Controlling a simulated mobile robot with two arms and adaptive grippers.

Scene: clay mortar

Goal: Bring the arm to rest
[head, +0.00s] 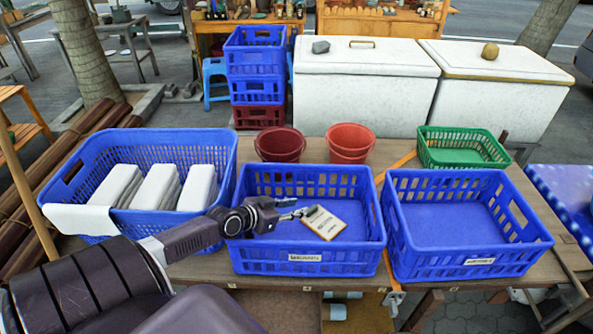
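My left gripper (294,209) reaches in from the left over the left part of the middle blue basket (305,268). A small flat white block with a tan edge and dark lettering (324,222) is just right of its fingertips, tilted, within the basket's outline. The fingertips come up to the block's left corner. I cannot tell whether they grip it, touch it or are apart from it, nor whether the block rests on the basket floor. My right gripper is not in view.
An empty blue basket (470,262) stands at right on the table. A larger blue basket (222,158) at left holds several white blocks (158,187). Behind are two reddish buckets (350,143), a green basket (462,158) and white chests (365,90).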

